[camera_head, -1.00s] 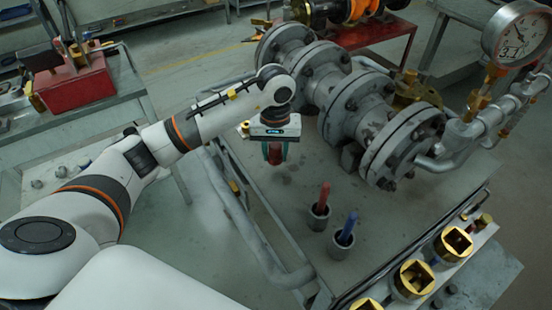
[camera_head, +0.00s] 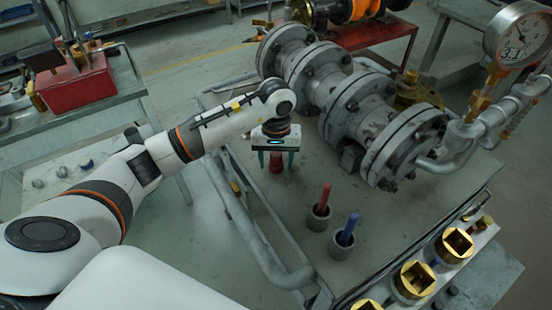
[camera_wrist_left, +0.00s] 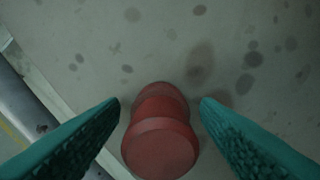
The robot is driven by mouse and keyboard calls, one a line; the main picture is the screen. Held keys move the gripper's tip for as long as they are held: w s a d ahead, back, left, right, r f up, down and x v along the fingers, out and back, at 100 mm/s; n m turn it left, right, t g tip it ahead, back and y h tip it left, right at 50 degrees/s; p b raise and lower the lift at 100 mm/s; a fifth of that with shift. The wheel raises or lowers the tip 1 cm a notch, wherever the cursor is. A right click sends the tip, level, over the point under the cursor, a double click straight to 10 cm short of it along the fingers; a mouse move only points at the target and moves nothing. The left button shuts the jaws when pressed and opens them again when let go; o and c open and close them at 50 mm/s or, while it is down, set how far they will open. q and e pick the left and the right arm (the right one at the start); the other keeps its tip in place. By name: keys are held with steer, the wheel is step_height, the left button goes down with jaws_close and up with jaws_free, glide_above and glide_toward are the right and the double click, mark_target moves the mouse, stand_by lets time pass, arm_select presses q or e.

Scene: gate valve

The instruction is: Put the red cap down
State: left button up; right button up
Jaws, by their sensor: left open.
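The red cap (camera_head: 276,163) stands on the grey table top (camera_head: 285,205), near its left edge. It also shows in the left wrist view (camera_wrist_left: 160,135) as a rounded red piece between the two green fingers. My left gripper (camera_head: 276,160) is right above and around the cap. Its fingers are apart, with a gap on each side of the cap (camera_wrist_left: 160,110). My right gripper is not in view.
A red-handled tool (camera_head: 324,196) and a blue-handled tool (camera_head: 348,228) stand in grey cups to the right. The flanged grey pipe (camera_head: 350,110) runs behind. Brass square sockets (camera_head: 415,279) line the front right. Bare table top lies between the cap and the cups.

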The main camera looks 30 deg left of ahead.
mark_target(276, 155)
arm_select(q)
step_height(276, 155, up, 12)
steer(key=shift+b, duration=0.4)
stand_by(0.5)
